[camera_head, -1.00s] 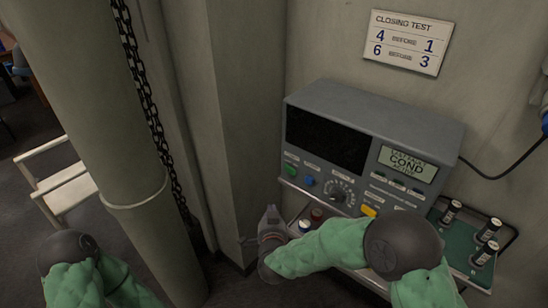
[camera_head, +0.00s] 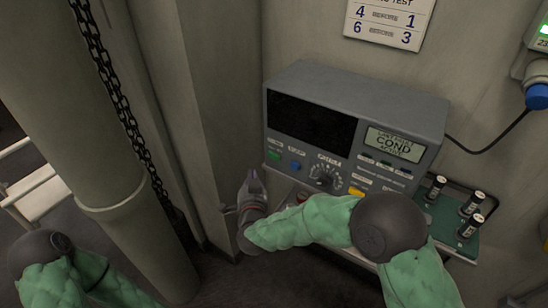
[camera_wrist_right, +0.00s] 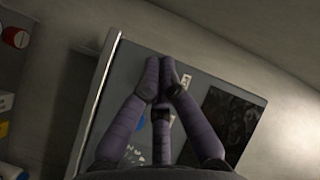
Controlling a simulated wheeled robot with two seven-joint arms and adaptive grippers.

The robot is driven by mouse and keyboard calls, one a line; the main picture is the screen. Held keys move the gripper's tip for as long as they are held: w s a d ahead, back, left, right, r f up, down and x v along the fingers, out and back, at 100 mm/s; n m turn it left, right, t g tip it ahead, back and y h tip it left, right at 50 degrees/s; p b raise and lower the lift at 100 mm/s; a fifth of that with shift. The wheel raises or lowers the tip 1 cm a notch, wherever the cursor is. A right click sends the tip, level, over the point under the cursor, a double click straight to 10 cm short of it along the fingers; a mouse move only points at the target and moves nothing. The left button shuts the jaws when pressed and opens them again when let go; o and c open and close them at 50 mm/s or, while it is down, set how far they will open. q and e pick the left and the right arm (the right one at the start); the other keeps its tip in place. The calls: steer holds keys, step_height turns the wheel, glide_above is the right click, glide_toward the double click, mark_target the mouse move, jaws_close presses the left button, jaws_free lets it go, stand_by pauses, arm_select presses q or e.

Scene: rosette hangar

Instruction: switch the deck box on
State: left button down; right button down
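The deck box appears to be the grey console (camera_head: 360,115) against the wall. Its large left screen (camera_head: 312,123) is dark, and its small display (camera_head: 393,145) shows "COND". Its front carries a green button (camera_head: 274,155), a blue button (camera_head: 295,166), a round dial (camera_head: 324,178) and a yellow key (camera_head: 356,191). My right gripper (camera_head: 252,174) is left of the console's lower front, apart from the buttons. In the right wrist view its fingertips (camera_wrist_right: 168,62) meet, with nothing visible between them. My left gripper is out of view.
A green tray (camera_head: 440,220) with several black cylinders stands right of the console. A blue plug (camera_head: 537,96) hangs from a wall unit at the right edge. A round column (camera_head: 110,150) and a chain (camera_head: 120,100) stand left. A sign (camera_head: 388,22) hangs above.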

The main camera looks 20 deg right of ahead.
mark_target(268, 156)
steer(key=shift+w+d+b, duration=0.3)
steer(key=shift+w+d, duration=0.3)
steer(key=shift+d, duration=0.45)
steer(key=shift+w+d+b, duration=0.3)
steer(key=shift+w+d, duration=0.25)
steer(key=shift+d, duration=0.45)
steer(key=shift+w+d+b, duration=0.3)
steer(key=shift+w+d, duration=0.3)
steer(key=shift+d, duration=0.45)
steer(key=shift+d, duration=0.1)
